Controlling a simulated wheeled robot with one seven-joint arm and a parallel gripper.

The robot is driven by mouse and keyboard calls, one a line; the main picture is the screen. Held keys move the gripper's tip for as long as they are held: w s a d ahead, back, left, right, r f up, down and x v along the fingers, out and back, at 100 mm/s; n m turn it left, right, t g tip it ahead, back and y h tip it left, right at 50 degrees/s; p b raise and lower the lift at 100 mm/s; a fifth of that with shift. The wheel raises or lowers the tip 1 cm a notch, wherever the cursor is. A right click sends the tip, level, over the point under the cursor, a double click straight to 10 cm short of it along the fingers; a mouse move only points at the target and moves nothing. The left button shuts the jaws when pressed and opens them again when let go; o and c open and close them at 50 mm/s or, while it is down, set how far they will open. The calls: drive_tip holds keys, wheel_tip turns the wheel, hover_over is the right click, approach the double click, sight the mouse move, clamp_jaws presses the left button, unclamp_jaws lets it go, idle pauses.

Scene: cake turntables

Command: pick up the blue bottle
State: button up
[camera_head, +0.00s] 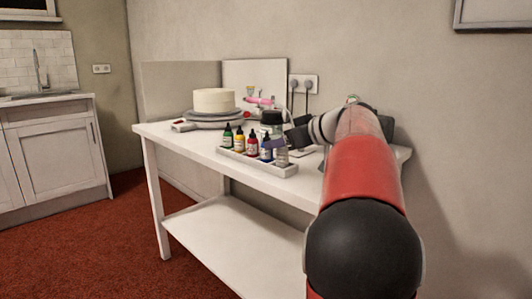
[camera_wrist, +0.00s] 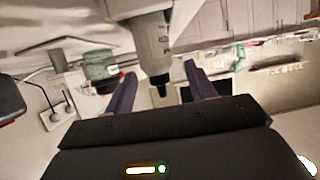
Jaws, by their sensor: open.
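The blue bottle (camera_head: 265,154) stands upright in a white tray (camera_head: 232,157) on the table, between the red bottle and a clear greyish bottle. My gripper's purple finger partly covers it in the head view. My gripper (camera_head: 277,144) is open at the right end of the bottle row; its fingers also show in the wrist view (camera_wrist: 160,88). In that view a greyish bottle (camera_wrist: 152,45) with a dark tip appears between the spread fingers, upside down in the picture. No blue shows on it, and I cannot tell whether a finger touches it.
In the same tray stand green (camera_head: 228,137), yellow (camera_head: 239,141), red (camera_head: 252,145) and clear (camera_head: 282,157) bottles, close together. A white cake (camera_head: 214,100) sits on a turntable behind. A dark-lidded jar (camera_head: 271,119) is near my gripper. The table's front left top is clear.

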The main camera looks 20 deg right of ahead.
drive_tip(key=x, duration=0.4)
drive_tip(key=shift+w, duration=0.2)
drive_tip(key=c, duration=0.8)
drive_tip(key=shift+r, duration=0.1)
wheel_tip(320, 180, up, 20)
drive_tip(key=p, duration=0.7)
drive_tip(key=shift+d, duration=0.1)
